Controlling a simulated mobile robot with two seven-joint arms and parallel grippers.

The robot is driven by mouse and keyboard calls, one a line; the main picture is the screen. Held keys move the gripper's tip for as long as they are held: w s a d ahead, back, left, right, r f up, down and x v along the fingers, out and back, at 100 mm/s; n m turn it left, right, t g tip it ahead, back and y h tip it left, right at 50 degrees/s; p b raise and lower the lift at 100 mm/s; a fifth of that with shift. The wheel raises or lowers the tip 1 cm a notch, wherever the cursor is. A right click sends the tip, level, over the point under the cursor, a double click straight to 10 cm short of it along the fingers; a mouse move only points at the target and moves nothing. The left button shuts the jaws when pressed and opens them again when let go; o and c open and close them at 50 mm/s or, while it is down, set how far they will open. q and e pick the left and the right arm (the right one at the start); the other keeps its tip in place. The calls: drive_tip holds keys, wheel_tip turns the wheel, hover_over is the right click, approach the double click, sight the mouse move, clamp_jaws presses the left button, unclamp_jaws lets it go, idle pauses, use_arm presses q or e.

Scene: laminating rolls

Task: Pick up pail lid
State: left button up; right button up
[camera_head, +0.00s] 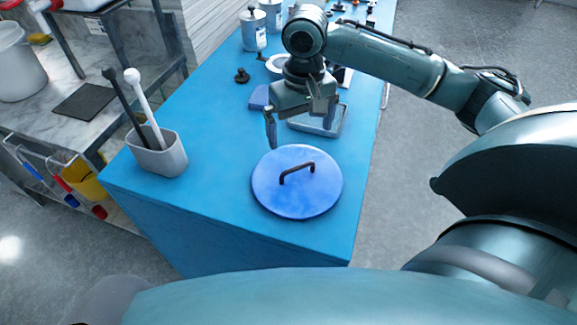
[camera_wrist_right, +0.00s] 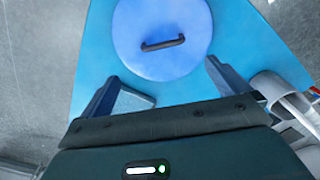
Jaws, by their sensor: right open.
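The pail lid (camera_head: 297,198) is a round blue disc with a black bar handle (camera_head: 297,172) on top. It lies flat near the front end of the blue table. My right gripper (camera_head: 300,135) is above the table just behind the lid, apart from it. In the right wrist view the lid (camera_wrist_right: 140,22) and its handle (camera_wrist_right: 163,43) lie ahead of the open, empty fingers of the right gripper (camera_wrist_right: 160,85). My left gripper is not in view.
A grey holder (camera_head: 158,158) with black and white handled tools stands left of the lid on the blue table (camera_head: 210,165). A clear tray (camera_head: 325,122) lies under my right gripper. Metal cans (camera_head: 253,30) stand farther back. Bare tabletop lies between holder and lid.

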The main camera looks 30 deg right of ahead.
hover_over(298, 166)
drive_tip(key=f, duration=0.6)
drive_tip(key=shift+s+d, duration=0.2)
drive_tip(key=shift+s, duration=0.05)
drive_tip(key=shift+w+a+f, duration=0.1)
drive_tip(key=shift+w+f, duration=0.05)
drive_tip(key=shift+f, duration=1.45)
drive_tip(key=shift+w+a+f, duration=0.1)
drive_tip(key=shift+f, duration=1.45)
drive_tip(key=c, duration=1)
